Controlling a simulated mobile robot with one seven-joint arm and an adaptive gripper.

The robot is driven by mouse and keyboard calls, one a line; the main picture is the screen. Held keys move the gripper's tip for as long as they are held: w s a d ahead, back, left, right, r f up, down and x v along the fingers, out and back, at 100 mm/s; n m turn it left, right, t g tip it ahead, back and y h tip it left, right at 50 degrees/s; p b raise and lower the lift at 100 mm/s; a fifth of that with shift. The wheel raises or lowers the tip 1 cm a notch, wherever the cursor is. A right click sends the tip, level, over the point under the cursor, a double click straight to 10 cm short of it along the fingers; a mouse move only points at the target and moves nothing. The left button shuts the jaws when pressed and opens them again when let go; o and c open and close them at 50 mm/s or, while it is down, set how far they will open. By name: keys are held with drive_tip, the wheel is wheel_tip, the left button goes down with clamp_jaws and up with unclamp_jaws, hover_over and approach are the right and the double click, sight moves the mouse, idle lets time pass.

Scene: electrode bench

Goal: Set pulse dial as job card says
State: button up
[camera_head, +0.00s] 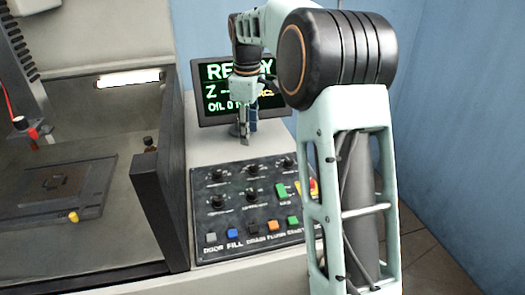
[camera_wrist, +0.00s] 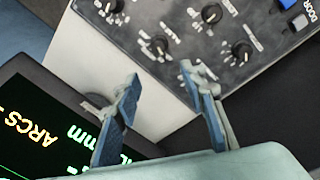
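The control panel (camera_head: 236,232) carries several black dials, such as one at its upper left (camera_head: 218,174) and one in its lower row (camera_head: 252,196). The wrist view shows several dials too, including one near the top (camera_wrist: 211,14), one to its lower left (camera_wrist: 160,45) and one to its lower right (camera_wrist: 241,52). Their labels are too small to read, so I cannot tell which is the pulse dial. No job card can be made out. My gripper (camera_head: 246,130) is above the console behind the panel, before the screen. In the wrist view my gripper (camera_wrist: 160,80) is open and empty, apart from the dials.
A screen (camera_head: 208,118) reading "READY" stands behind my gripper. Coloured buttons, including a blue one (camera_head: 233,234), line the panel's front. A dark upright door edge (camera_head: 160,190) borders the panel's left. The machine tank with a dark plate (camera_head: 30,210) lies further left.

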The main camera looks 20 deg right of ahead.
sight(253, 166)
drive_tip(key=shift+n+g, duration=0.3)
drive_tip(key=shift+n, duration=0.3)
drive_tip(key=f, duration=0.8)
drive_tip(key=d+f, duration=0.1)
drive_tip(key=f, duration=0.3)
drive_tip(key=shift+w+f, duration=0.3)
drive_tip(key=shift+w, duration=0.1)
drive_tip(key=shift+c, duration=0.4)
clamp_jaws()
